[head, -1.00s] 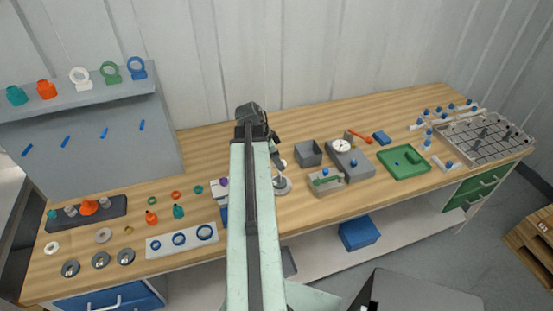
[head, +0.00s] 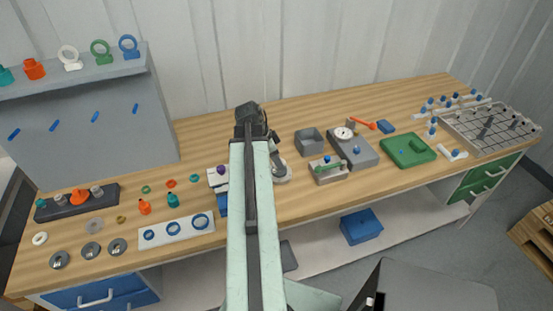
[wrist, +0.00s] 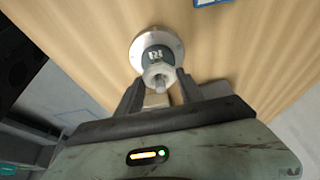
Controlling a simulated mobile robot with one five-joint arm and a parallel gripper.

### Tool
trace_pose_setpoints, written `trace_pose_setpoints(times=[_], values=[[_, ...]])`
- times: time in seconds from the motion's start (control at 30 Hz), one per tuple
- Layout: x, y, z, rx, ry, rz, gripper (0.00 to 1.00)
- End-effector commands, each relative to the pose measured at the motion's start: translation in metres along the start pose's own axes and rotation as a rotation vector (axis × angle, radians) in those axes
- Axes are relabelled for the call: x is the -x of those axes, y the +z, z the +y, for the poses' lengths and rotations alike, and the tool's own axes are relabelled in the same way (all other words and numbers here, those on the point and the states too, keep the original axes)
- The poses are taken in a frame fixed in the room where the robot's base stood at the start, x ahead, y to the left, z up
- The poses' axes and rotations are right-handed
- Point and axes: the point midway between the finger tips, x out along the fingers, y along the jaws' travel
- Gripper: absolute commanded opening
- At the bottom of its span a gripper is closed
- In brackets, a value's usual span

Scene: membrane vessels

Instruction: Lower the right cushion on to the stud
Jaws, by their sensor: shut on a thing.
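In the wrist view my gripper (wrist: 158,78) has its two dark fingers on either side of a pale hex-shaped metal part. This part tops a dark round body marked with a light letter like R, the right cushion (wrist: 156,56). A pale round metal flange (wrist: 140,38) shows around the dark body, on the wooden bench. The cushion lines up over the flange; whether it touches cannot be told. The stud is not distinct. In the head view my gripper (head: 274,146) is at the flange (head: 283,173), mostly hidden by my arm.
A white block (head: 217,179) and a blue piece (head: 222,205) are just left. Bare bench lies behind my gripper.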

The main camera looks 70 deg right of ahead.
Motion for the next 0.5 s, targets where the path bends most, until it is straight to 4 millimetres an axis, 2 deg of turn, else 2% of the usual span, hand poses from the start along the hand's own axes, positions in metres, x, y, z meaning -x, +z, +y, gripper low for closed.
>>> trace_pose_setpoints(times=[0.13, 0.17, 0.2, 0.23, 0.5], values=[[0.0007, 0.0000, -0.0001, 0.000, 0.000, 0.000, 0.07], [0.0007, 0.0000, -0.0001, 0.000, 0.000, 0.000, 0.53], [0.0007, 0.0001, -0.0001, 0.001, 0.000, 0.000, 0.64], [0.0007, 0.0001, -0.0001, 0.001, 0.000, 0.000, 0.70], [0.0009, 0.0004, -0.0002, 0.001, 0.000, 0.000, 0.70]])
